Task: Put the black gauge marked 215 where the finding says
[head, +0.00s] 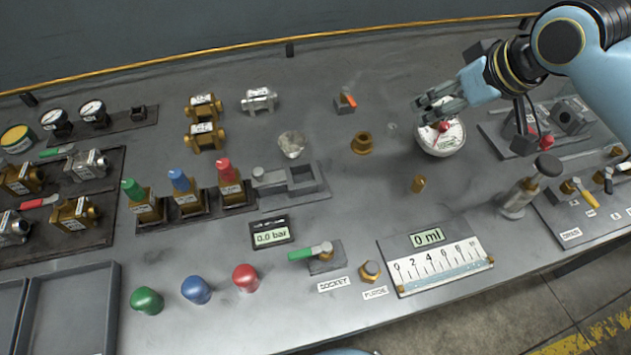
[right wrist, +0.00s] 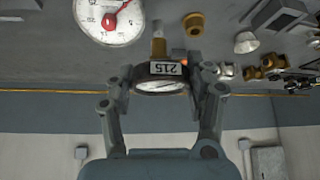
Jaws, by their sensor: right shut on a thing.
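My right gripper (head: 440,106) is in the upper right of the head view, above the bench near the large white dial. In the right wrist view its fingers (right wrist: 162,80) are shut on the black gauge marked 215 (right wrist: 160,70). The gauge has a dark rim, a white label and a brass stem pointing away from the gripper. I cannot make it out clearly in the head view. Two black gauges (head: 57,122) (head: 93,111) stand on a dark rack (head: 118,124) at the left, beside a small dark empty-looking block (head: 138,113). My left gripper is not in view.
The large white dial (head: 442,140) with a red pointer stands below my right gripper. A display (head: 271,234) reads 0.0 bar. Empty grey trays (head: 68,310) lie front left. A scale plate (head: 435,258) is in front.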

